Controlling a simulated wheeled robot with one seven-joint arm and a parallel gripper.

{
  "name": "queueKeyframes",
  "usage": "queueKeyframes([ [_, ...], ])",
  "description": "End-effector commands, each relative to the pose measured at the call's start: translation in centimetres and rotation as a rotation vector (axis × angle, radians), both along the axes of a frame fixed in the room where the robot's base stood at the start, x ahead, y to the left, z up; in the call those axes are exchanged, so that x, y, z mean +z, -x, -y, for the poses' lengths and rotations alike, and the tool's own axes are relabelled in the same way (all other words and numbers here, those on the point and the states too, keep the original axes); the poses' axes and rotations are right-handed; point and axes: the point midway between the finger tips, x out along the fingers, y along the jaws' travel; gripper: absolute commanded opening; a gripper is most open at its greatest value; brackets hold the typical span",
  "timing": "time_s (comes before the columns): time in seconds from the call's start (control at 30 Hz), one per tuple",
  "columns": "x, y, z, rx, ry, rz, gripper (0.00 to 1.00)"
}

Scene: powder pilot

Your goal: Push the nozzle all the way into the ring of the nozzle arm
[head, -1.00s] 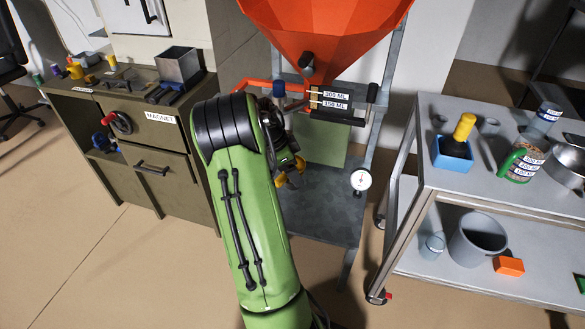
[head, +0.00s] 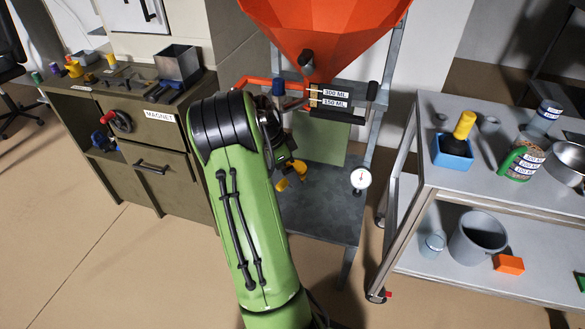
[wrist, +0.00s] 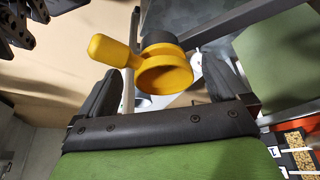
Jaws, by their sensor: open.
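In the wrist view a yellow ring-shaped part (wrist: 166,72) with a rounded yellow handle (wrist: 115,52) hangs ahead of my gripper (wrist: 164,80). A dark grey cylinder (wrist: 159,40) meets the far side of the ring; I cannot tell which is nozzle and which is nozzle arm, or how deep they are seated. My fingers are apart, one on each side of the ring in the picture; contact is not clear. In the head view the yellow parts (head: 283,184) show below my wrist, under the orange hopper (head: 320,45); my arm hides much there.
A steel stand (head: 325,210) carries the hopper and a round dial (head: 360,179). A grey cart (head: 480,180) with a bottle and a blue box stands at right. A cabinet (head: 160,165) labelled MAGNET is at left. Bare floor lies in front.

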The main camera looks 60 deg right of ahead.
Motion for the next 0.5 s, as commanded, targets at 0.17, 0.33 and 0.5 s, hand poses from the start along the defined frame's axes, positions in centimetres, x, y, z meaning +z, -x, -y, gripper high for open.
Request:
queueKeyframes([
  [0.17,5.4,-1.5,-1.1,0.001,0.007,0.005,1.0],
  [0.33,9.9,-2.9,-2.3,0.0,0.008,0.004,1.0],
  [0.5,12.8,-3.8,-3.1,-0.003,0.008,0.003,1.0],
])
